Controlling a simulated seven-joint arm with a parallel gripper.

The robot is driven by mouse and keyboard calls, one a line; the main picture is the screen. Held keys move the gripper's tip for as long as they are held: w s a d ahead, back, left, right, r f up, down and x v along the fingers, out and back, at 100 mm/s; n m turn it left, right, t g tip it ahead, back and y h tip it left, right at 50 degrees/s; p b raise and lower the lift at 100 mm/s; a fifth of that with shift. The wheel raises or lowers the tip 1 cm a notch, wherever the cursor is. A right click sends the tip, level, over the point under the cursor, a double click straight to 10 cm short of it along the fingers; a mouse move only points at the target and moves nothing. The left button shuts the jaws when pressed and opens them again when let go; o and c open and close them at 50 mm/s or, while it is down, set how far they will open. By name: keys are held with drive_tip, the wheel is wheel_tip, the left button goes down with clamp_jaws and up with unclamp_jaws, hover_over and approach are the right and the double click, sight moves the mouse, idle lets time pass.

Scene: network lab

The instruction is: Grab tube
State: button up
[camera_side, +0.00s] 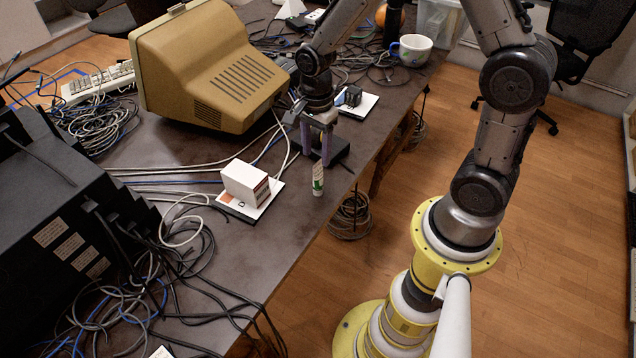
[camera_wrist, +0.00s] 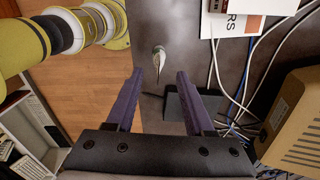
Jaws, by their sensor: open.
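The tube (camera_side: 317,179) is small, white and green, and stands upright near the table's edge in the side view. In the wrist view the tube (camera_wrist: 158,60) shows from above, past the fingertips and between their lines. My gripper (camera_side: 317,158) has two purple fingers pointing down, spread apart and empty. It is behind the tube in the side view, close to a flat black box (camera_side: 337,150) on the table. In the wrist view my gripper (camera_wrist: 160,77) is open, with nothing between the fingers.
A white box (camera_side: 245,182) on a white card stands left of the tube. A beige monitor (camera_side: 205,70), loose cables (camera_side: 185,168) and a black device (camera_side: 65,220) fill the left. A mug (camera_side: 411,50) is at the back. The table's edge is close to the tube's right.

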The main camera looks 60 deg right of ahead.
sight(318, 161)
drive_tip(key=f, duration=0.5)
drive_tip(key=shift+s+d, duration=0.1)
drive_tip(key=shift+d, duration=0.1)
clamp_jaws()
idle(1.2)
